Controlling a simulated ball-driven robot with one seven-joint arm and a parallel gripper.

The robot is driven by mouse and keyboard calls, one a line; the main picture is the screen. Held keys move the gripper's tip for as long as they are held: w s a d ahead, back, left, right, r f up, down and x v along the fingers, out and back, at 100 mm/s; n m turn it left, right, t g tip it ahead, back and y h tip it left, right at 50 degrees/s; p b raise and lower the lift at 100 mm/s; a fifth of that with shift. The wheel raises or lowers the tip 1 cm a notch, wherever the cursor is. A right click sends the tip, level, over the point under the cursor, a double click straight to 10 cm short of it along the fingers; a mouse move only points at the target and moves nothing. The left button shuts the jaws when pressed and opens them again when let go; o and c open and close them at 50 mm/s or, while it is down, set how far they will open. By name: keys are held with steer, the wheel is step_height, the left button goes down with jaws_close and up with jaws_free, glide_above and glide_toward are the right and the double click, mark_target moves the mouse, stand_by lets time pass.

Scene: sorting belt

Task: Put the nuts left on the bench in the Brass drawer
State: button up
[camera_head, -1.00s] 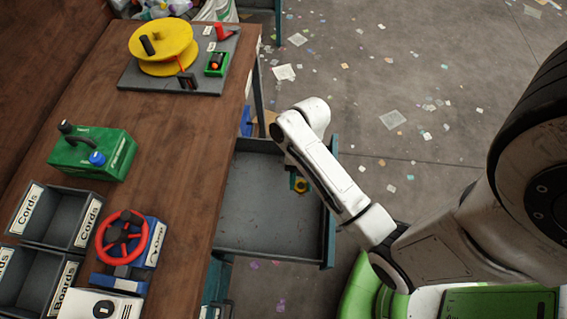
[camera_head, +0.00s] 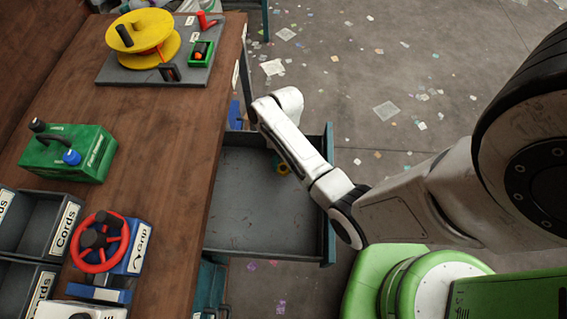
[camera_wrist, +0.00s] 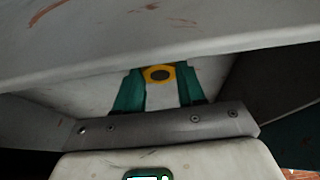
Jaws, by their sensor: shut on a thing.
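An open drawer (camera_head: 240,243) with a grey inside and teal walls sticks out from the right side of the wooden bench (camera_head: 165,165). Its label does not show. My gripper (camera_head: 283,168) is over the far right part of the drawer, mostly hidden behind my arm link. In the wrist view, the teal fingers of my gripper (camera_wrist: 160,80) are shut on a yellow nut (camera_wrist: 159,74) with a dark centre. The nut's height above the drawer floor is hard to tell. I see no loose nut on the visible bench top.
A yellow reel (camera_head: 142,35) stands on a grey board at the back of the bench. A green can (camera_head: 68,153), a red handwheel (camera_head: 98,242) and grey bins (camera_head: 28,225) stand along the left. Paper scraps litter the floor. The drawer's left part is clear.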

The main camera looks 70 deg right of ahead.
steer(key=shift+f, duration=0.4)
steer(key=shift+f+b, duration=0.2)
steer(key=shift+b, duration=0.15)
steer(key=o, duration=1.1)
